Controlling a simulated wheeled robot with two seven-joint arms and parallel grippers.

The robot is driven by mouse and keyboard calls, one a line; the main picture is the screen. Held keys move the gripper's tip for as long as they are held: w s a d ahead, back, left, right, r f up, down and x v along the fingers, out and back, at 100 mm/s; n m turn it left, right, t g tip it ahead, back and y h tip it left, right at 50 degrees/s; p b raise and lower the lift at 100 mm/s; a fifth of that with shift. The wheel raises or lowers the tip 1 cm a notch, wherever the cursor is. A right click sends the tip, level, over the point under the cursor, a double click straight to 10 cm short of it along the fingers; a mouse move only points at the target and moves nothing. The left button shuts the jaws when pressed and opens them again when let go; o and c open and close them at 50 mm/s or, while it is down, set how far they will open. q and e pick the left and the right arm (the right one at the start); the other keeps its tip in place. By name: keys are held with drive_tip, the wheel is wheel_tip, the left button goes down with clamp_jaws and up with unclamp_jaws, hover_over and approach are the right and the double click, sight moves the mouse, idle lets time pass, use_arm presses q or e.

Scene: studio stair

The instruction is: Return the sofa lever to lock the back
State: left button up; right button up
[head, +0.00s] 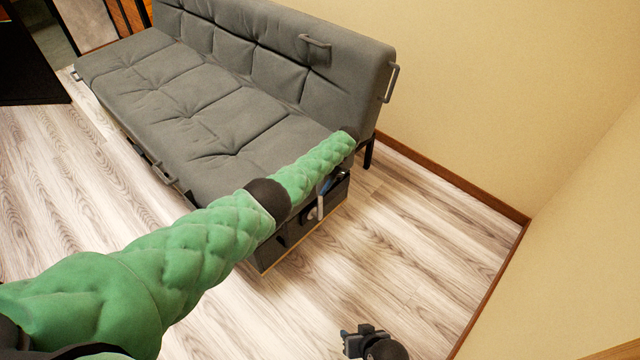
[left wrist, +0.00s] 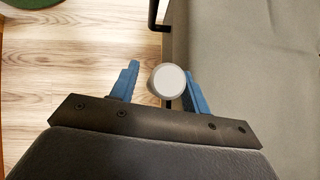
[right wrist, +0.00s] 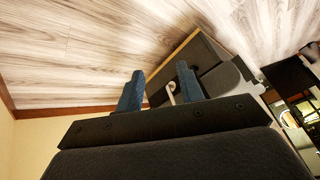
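The grey sofa (head: 190,95) stands along the wall with its back raised. The pale sofa lever (head: 320,207) is on the dark end panel of its base, partly hidden by my left arm. My left gripper (head: 325,186) is at that end. In the left wrist view the lever's round end (left wrist: 168,80) shows between the open blue fingers, nearer the right one; I cannot tell whether they touch. My right gripper (head: 350,340) is low over the floor, apart from the sofa. In the right wrist view its fingers (right wrist: 160,88) are open and empty, with the lever (right wrist: 170,92) beyond them.
A wall with a brown skirting board (head: 455,178) runs behind and right. The wooden floor (head: 400,230) is clear right of the sofa. A dark piece of furniture (head: 30,65) stands far left.

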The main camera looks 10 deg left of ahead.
use_arm(q)
drive_tip(key=shift+w+d+r, duration=0.25)
drive_tip(key=shift+w+r, duration=0.05)
drive_tip(key=shift+r, duration=0.15)
drive_tip(key=b+v, duration=0.1)
drive_tip(key=v, duration=0.5)
drive_tip(key=shift+r, duration=0.25)
use_arm(e)
wheel_tip(320, 180, down, 5)
drive_tip(key=shift+s+f, duration=0.1)
drive_tip(key=shift+f, duration=0.1)
use_arm(q)
drive_tip(key=shift+w+d, duration=0.15)
use_arm(e)
drive_tip(key=shift+r, duration=0.25)
